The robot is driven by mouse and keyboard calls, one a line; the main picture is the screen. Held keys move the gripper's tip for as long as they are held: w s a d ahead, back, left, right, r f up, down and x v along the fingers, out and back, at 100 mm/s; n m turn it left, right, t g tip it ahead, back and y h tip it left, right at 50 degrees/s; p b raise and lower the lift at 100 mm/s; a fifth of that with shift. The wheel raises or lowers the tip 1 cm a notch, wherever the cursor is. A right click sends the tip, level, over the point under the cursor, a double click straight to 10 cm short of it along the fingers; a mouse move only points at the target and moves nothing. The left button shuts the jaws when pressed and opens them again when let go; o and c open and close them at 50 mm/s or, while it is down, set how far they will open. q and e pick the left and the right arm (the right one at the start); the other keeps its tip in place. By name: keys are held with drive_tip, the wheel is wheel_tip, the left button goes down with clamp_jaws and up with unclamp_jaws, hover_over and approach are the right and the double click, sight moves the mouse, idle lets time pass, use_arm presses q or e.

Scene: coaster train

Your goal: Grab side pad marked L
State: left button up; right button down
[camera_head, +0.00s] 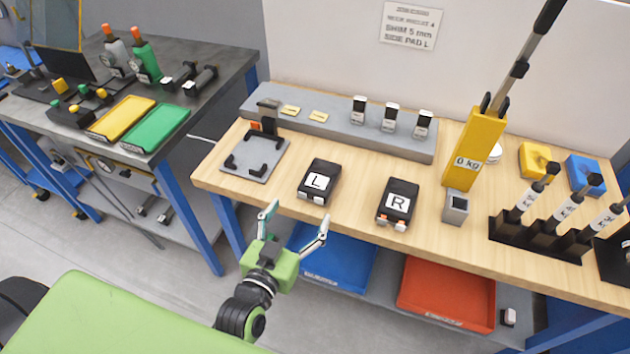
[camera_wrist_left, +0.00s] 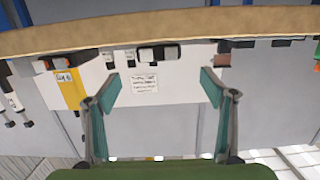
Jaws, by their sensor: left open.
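The side pad marked L (camera_head: 318,182) is a black block with a white label, lying on the wooden table (camera_head: 450,243) left of its middle. The side pad marked R (camera_head: 398,203) lies to its right, apart from it. My left gripper (camera_head: 295,225) is open and empty at the table's front edge, in front of and below the L pad. In the left wrist view my left gripper (camera_wrist_left: 160,85) shows its two fingers spread with nothing between them. My right gripper is not in view.
A grey fixture plate (camera_head: 254,157) sits left of the L pad. A grey rail (camera_head: 350,122) with several small parts runs behind. A yellow lever tool (camera_head: 470,150) and a black rack (camera_head: 535,240) stand to the right. Blue (camera_head: 330,258) and red (camera_head: 445,292) trays sit below.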

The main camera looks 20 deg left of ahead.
use_arm(q)
drive_tip(key=p, duration=0.1)
approach(320, 176)
drive_tip(key=w, duration=0.2)
drive_tip(key=w+f, duration=0.1)
drive_tip(key=w, duration=0.1)
drive_tip(key=shift+w+f, duration=0.1)
drive_tip(key=shift+f, duration=0.15)
drive_tip(key=shift+w+d+f+p, duration=0.15)
drive_tip(key=shift+w+p, duration=0.25)
drive_tip(key=shift+w, duration=0.75)
drive_tip(key=shift+w+d+f+p, duration=0.15)
drive_tip(key=shift+w+p, duration=0.25)
drive_tip(key=shift+w, duration=0.8)
drive_tip(key=shift+w+a+f, duration=0.1)
drive_tip(key=shift+w+f, duration=0.05)
drive_tip(key=shift+w, duration=0.3)
drive_tip(key=c, duration=1.5)
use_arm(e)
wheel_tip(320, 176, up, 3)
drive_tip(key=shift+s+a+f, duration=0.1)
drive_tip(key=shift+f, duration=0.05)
